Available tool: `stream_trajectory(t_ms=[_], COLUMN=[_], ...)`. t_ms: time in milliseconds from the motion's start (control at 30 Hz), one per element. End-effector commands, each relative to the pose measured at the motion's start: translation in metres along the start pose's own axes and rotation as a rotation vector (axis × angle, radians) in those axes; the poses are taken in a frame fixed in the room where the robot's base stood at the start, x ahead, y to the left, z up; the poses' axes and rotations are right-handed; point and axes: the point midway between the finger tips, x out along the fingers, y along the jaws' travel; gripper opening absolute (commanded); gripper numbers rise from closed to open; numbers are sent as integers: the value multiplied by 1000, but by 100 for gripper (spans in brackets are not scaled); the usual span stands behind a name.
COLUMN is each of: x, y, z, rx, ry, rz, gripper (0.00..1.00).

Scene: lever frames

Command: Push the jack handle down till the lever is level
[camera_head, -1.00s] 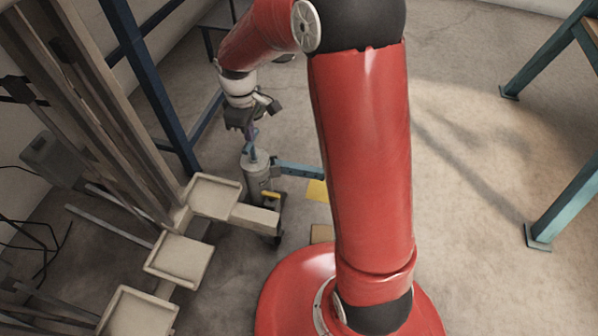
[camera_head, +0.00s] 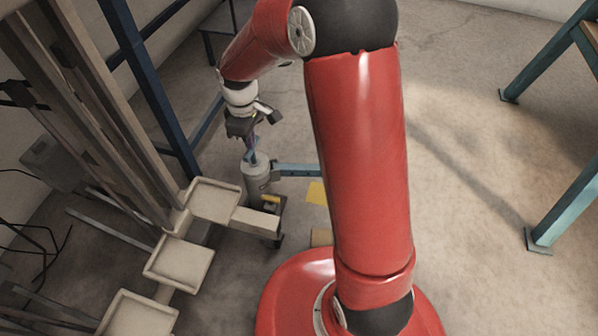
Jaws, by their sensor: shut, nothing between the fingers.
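The jack is a grey upright cylinder (camera_head: 256,176) on the floor, left of my arm. A teal-blue bar (camera_head: 296,170), which looks like its handle, runs right from the cylinder until my red arm hides its end. From this high angle I cannot tell its exact tilt. A short blue piece (camera_head: 250,157) stands at the cylinder's top. My gripper (camera_head: 250,145) is shut, pointing down just above the cylinder's top. It is small here, and I cannot tell whether it touches the blue piece.
Cream trays (camera_head: 180,263) on a post structure stand at the left, close to the jack. A dark blue frame post (camera_head: 150,85) rises behind. A teal table frame (camera_head: 565,200) stands far right. A yellow floor patch (camera_head: 317,191) lies beside the jack.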

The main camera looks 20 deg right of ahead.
Motion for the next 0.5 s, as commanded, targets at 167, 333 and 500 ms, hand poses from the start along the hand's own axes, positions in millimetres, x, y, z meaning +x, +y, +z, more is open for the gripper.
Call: stream_trajectory(t_ms=[167,333,500], x=[-33,-57,-76], y=[0,0,0], z=[0,0,0], rx=[0,0,0], ry=[0,-1,-1], rz=[-1,-1,-1], gripper=[0,0,0])
